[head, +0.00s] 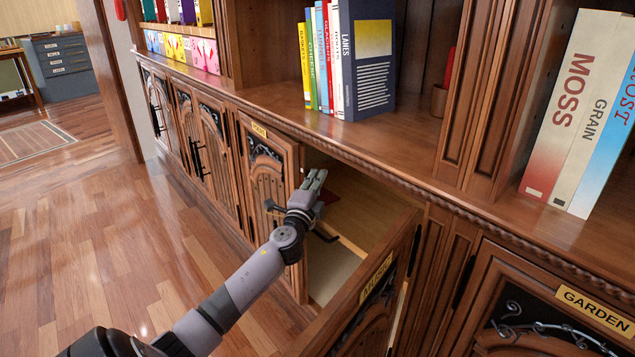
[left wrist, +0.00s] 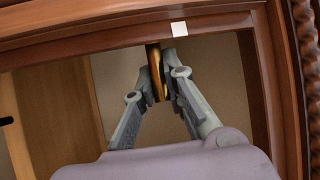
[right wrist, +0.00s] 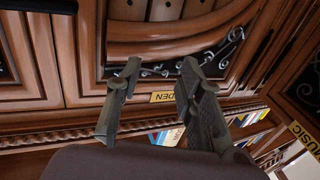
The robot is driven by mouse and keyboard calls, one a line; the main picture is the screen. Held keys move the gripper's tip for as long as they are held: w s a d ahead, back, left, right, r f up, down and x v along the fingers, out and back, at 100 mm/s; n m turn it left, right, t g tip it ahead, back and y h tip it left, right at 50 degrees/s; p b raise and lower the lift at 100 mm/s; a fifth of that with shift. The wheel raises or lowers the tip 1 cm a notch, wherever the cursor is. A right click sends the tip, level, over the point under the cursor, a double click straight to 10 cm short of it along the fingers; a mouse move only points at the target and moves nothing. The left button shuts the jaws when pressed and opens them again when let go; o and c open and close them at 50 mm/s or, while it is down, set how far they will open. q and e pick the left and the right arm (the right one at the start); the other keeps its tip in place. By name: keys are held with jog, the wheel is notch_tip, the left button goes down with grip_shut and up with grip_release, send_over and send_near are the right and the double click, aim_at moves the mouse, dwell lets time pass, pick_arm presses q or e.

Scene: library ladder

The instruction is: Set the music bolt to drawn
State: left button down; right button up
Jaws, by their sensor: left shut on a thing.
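The music cabinet's right door, with its MUSIC plate (head: 376,278), stands open toward me in the head view. My left gripper (head: 314,182) reaches into the opening, near the edge of the left door (head: 268,175). In the left wrist view my left gripper (left wrist: 161,75) is shut on a brass-coloured upright piece, apparently the music bolt (left wrist: 154,60), just below a wooden rail. The fingers hide part of it, and I cannot tell its setting. My right gripper (right wrist: 155,85) is open and empty in the right wrist view, facing the lower cabinet fronts.
The wooden counter (head: 400,150) runs above the opening, carrying books (head: 345,60). The cabinet with the GARDEN plate (head: 595,308) is at the right. A small white square (left wrist: 179,29) is on the rail. The wooden floor (head: 90,240) at left is clear.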

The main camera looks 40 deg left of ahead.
pick_arm(q)
jog(key=c, duration=1.6)
grip_release()
jog(key=shift+f, duration=0.35)
jog(key=shift+c, duration=0.2)
jog(key=shift+r, duration=0.1)
jog(key=v, duration=1.2)
